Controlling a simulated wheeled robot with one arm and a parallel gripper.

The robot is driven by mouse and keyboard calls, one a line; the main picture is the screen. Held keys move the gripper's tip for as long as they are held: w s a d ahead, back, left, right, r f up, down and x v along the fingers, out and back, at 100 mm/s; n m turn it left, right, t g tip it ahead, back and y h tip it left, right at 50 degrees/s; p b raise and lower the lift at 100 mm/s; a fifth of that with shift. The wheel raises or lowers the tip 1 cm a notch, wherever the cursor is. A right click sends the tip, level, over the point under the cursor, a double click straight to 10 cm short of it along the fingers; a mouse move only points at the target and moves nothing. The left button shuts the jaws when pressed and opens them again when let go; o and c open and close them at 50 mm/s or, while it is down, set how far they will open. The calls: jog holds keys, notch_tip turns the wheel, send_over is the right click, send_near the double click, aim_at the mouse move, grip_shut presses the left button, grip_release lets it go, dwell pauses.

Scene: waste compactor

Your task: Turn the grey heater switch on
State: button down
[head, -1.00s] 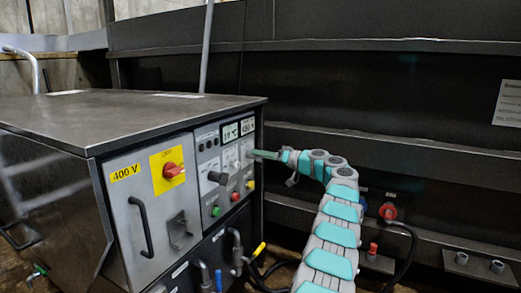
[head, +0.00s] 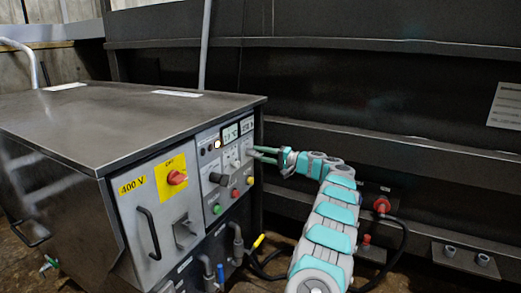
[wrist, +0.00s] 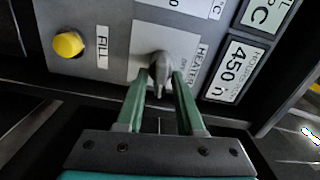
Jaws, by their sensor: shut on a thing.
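The grey heater switch (wrist: 162,66) shows in the wrist view on a pale plate marked HEATER, its narrow end pointing toward my gripper. My gripper (wrist: 166,78) has its two green fingers on either side of the switch, shut on it. In the head view my gripper (head: 264,155) reaches the right part of the control panel (head: 212,172) from the right, its two fingers visible one above the other. The switch is hard to make out there behind the fingertips.
A yellow FILL button (wrist: 69,44) sits left of the switch, and a 450 display (wrist: 234,71) sits right. A red main switch (head: 177,177) and door handle (head: 149,233) are on the cabinet front. A dark wall (head: 390,110) stands behind my arm.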

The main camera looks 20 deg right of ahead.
jog(key=shift+m+p, duration=0.35)
jog(key=shift+m, duration=0.25)
jog(key=c, duration=0.9)
grip_release()
jog(key=shift+f, duration=0.1)
jog(key=shift+o, duration=0.2)
jog(key=v, duration=0.7)
jog(key=shift+s+d+b, duration=0.25)
jog(key=shift+s+b, duration=0.1)
jog(key=shift+b, duration=0.05)
